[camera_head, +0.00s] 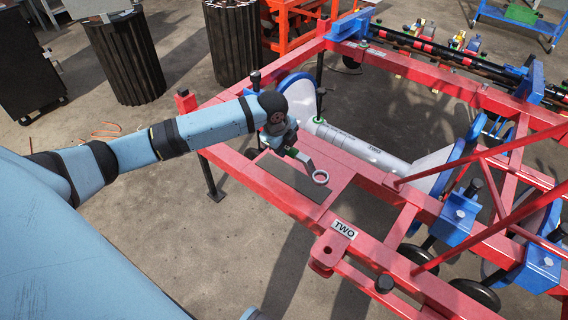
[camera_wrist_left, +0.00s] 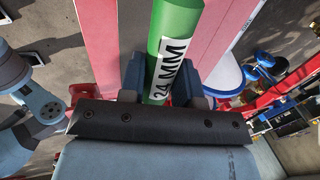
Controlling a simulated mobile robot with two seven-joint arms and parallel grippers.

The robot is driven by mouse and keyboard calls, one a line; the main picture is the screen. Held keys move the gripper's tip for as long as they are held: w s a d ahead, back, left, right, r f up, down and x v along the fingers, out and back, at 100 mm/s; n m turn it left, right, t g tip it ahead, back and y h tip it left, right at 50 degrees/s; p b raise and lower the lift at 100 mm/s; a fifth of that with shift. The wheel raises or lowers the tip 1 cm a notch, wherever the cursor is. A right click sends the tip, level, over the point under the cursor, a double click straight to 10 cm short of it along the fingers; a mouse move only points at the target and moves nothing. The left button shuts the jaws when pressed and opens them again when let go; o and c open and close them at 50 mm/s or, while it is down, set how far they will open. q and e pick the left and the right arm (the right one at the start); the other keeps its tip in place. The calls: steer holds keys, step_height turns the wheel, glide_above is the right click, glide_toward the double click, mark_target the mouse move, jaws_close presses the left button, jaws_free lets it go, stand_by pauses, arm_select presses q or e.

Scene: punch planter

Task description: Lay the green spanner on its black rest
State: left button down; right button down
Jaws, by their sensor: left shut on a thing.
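My left gripper (camera_head: 298,154) is shut on the green spanner (camera_wrist_left: 178,32). In the left wrist view its green handle, with a white "24 MM" label, stands between the fingers. In the head view the gripper hides most of the handle, and a pale ring end (camera_head: 320,176) shows just right of the jaws. The black rest (camera_head: 290,179) is a dark flat strip on the red frame's near-left deck. The gripper and spanner are over its right part in the head view; I cannot tell the exact height above it. My right gripper is not in view.
Red diagonal bars (camera_head: 480,150) stand to the right. Black ribbed bins (camera_head: 128,60) stand behind. Concrete floor at front left is clear.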

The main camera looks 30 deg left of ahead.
arm_select(q)
steer(key=shift+f, duration=0.5)
step_height(320, 180, down, 3)
steer(key=shift+r+b, duration=0.1)
steer(key=shift+b, duration=0.5)
steer(key=shift+f+p, duration=0.4)
steer(key=shift+p, duration=0.2)
steer(key=shift+f, duration=0.55)
steer(key=c, duration=0.8)
jaws_free()
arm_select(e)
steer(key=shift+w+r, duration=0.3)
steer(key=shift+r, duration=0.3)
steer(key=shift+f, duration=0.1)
